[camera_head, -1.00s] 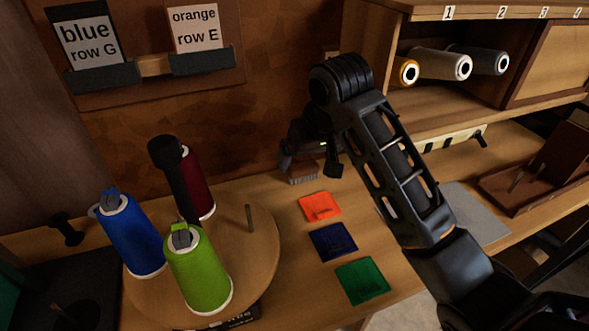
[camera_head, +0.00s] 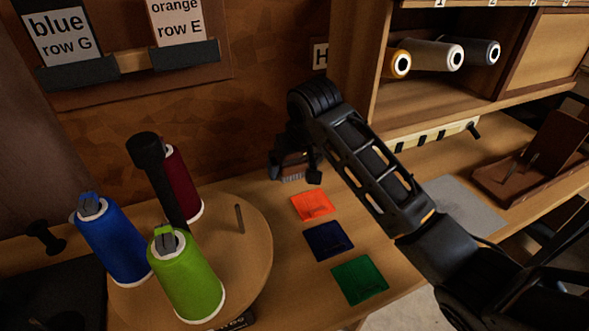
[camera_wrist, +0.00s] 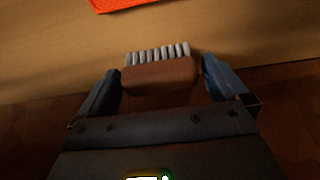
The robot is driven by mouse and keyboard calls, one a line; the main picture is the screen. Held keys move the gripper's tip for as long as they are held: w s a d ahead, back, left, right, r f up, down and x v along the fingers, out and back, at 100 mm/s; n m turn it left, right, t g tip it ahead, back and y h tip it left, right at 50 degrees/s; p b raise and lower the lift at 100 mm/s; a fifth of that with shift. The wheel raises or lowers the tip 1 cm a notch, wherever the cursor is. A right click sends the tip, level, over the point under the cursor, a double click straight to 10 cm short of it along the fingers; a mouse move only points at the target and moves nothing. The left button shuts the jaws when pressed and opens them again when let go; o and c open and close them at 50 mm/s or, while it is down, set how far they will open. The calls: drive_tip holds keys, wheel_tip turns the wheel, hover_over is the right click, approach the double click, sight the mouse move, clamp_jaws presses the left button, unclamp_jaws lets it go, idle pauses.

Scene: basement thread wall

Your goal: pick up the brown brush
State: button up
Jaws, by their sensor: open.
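The brown brush (camera_wrist: 160,76) shows in the wrist view with its pale bristles pointing up in the picture, on the wooden bench. My gripper (camera_wrist: 160,80) is open, with one finger at each side of the brush's brown body; the right finger looks very near it, and I cannot tell if it touches. In the head view my gripper (camera_head: 293,170) is at the back of the bench by the wall. There the brush (camera_head: 293,178) is mostly hidden behind my gripper, with only its lower bristle part showing.
Orange (camera_head: 313,206), navy (camera_head: 328,242) and green (camera_head: 360,280) squares lie in front of the brush. A round wooden turntable (camera_head: 245,255) with blue, green and dark red thread cones stands at left. A shelf (camera_head: 400,110) with spools rises at right.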

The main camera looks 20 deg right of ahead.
drive_tip(key=c, duration=0.9)
